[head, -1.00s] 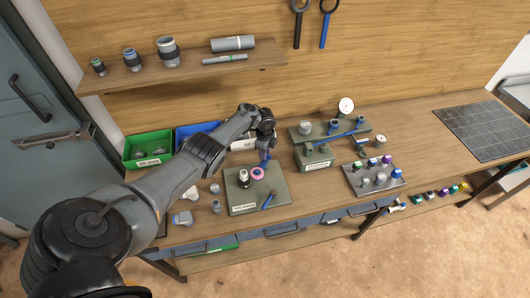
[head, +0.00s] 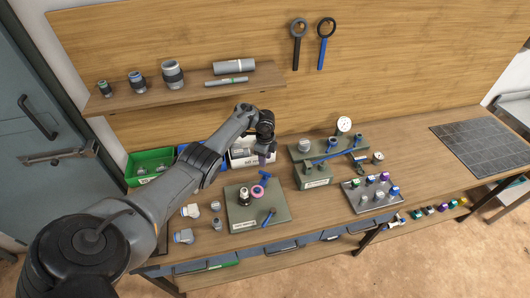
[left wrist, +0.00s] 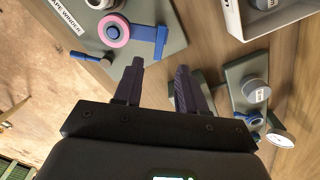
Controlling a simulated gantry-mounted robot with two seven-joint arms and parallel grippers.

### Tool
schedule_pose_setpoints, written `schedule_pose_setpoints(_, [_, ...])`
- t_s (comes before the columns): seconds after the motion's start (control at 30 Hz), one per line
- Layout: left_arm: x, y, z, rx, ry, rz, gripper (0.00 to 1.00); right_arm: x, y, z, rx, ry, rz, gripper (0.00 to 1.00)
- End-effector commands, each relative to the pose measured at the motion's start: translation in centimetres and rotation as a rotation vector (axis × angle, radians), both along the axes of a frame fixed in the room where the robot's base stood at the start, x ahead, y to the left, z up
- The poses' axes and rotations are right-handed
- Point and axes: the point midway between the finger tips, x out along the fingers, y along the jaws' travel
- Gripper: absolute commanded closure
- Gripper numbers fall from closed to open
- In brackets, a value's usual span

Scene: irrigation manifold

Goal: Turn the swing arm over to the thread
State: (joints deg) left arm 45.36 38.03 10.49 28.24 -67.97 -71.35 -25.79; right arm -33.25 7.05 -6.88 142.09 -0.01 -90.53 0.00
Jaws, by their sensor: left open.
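The tape winder plate (head: 274,213) is a grey-green board on the bench. A blue swing arm (head: 265,177) stands at its back edge with a pink tape roll (head: 258,190) on it. The threaded fitting (head: 244,196) stands upright on the plate left of the roll, apart from it. A blue lever lies at the plate's front right. My left gripper (head: 262,159) is open and empty, above and behind the swing arm. In the left wrist view, the swing arm (left wrist: 148,42) and pink roll (left wrist: 114,31) lie beyond the open fingers (left wrist: 158,78), not between them. My right gripper is not seen.
A white bin (head: 240,157) stands behind the gripper, beside blue and green bins (head: 151,163). A raised fixture with a gauge (head: 343,125) and a grey block of fittings (head: 372,196) stand to the right. Loose fittings lie left of the plate.

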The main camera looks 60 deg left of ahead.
Motion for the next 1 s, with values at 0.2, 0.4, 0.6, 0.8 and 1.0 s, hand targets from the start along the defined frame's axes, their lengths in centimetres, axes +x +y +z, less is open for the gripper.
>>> schedule_pose_setpoints(0.2, [0.0,0.0,1.9,-0.001,0.001,-0.001,0.60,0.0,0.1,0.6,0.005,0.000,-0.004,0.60])
schedule_pose_setpoints(0.4, [0.0,0.0,2.1,-0.001,0.001,-0.001,0.60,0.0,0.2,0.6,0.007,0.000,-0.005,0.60])
schedule_pose_setpoints(0.6, [0.0,0.0,2.1,-0.001,0.001,-0.001,0.60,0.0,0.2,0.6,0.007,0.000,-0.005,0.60])
schedule_pose_setpoints(0.8, [0.0,-0.1,1.9,0.013,0.002,0.001,0.60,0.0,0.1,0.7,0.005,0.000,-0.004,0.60])
schedule_pose_setpoints(1.0, [0.3,-1.2,0.3,0.116,0.003,0.029,0.60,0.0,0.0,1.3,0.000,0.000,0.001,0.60])
